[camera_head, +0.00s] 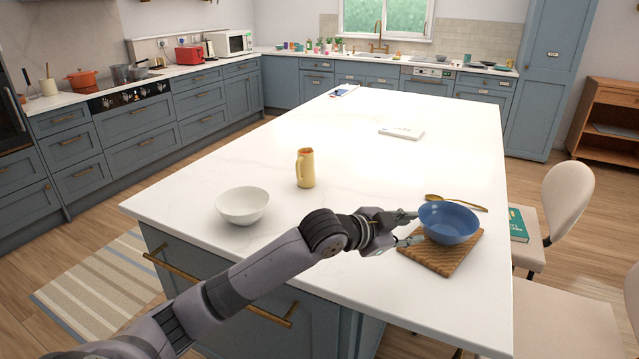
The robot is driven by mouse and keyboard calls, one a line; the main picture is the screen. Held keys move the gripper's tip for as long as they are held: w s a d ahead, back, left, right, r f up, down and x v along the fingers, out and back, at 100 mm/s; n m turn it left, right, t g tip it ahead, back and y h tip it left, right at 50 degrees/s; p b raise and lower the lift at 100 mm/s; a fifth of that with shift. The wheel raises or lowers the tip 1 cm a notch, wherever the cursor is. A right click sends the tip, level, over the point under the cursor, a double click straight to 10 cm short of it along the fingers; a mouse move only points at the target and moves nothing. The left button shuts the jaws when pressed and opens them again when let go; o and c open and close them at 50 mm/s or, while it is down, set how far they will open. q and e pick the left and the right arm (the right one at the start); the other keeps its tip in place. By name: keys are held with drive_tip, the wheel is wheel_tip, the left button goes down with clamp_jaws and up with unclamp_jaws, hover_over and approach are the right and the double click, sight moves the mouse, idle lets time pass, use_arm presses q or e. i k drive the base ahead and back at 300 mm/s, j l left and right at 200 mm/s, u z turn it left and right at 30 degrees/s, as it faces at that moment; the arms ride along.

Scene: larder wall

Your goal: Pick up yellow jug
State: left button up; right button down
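The yellow jug (306,169) stands upright on the white island top, left of the middle, with its handle toward the left. My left gripper (416,228) reaches in from the lower left and lies to the right of the jug and nearer to me. Its two fingers are spread apart, with nothing seen held between them. The fingertips are close to the left side of a blue bowl (449,224); I cannot tell whether they touch it. My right gripper is not in view.
The blue bowl sits on a wooden board (441,258), with a golden spoon (456,203) behind it. A white bowl (242,205) stands left of the jug. A book (401,132) lies farther back. The island top (350,170) is clear around the jug. Chairs stand at the right.

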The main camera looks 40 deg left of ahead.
sight(305, 164)
drive_tip(key=u, duration=1.3)
